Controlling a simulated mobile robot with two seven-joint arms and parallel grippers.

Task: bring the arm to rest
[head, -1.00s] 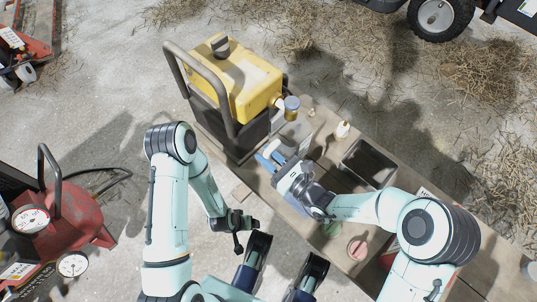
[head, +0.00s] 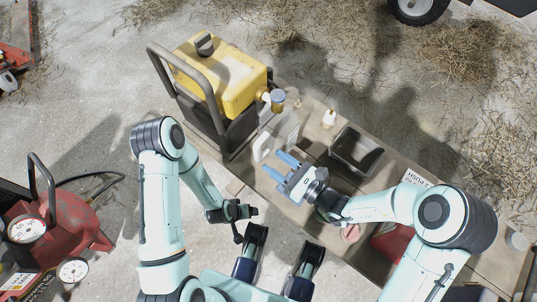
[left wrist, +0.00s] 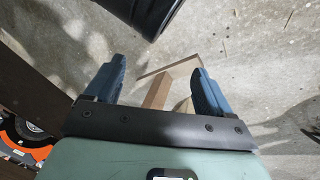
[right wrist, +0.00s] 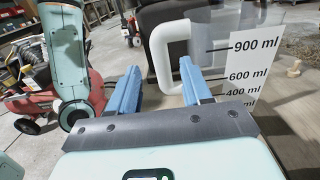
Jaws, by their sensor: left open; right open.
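My right gripper (head: 279,165) is over the workbench (head: 240,168), open and empty. Its blue fingers point toward a clear jug with a white handle (head: 262,147). In the right wrist view the fingers (right wrist: 160,68) are apart, and the jug's handle (right wrist: 166,58) and scale label (right wrist: 246,72) stand beyond them. My left arm is folded at the left of the head view, its dark wrist end (head: 238,212) low and pointing down. In the left wrist view my left gripper's blue fingers (left wrist: 158,66) are spread, with pieces of wood (left wrist: 158,90) below and nothing held.
A yellow-topped machine (head: 225,85) with a dark frame stands at the bench's far end. A dark bin (head: 356,150), a small white bottle (head: 328,118) and a pink round item (head: 350,233) are on the bench. A red compressor (head: 65,225) stands at left. Concrete floor is open between.

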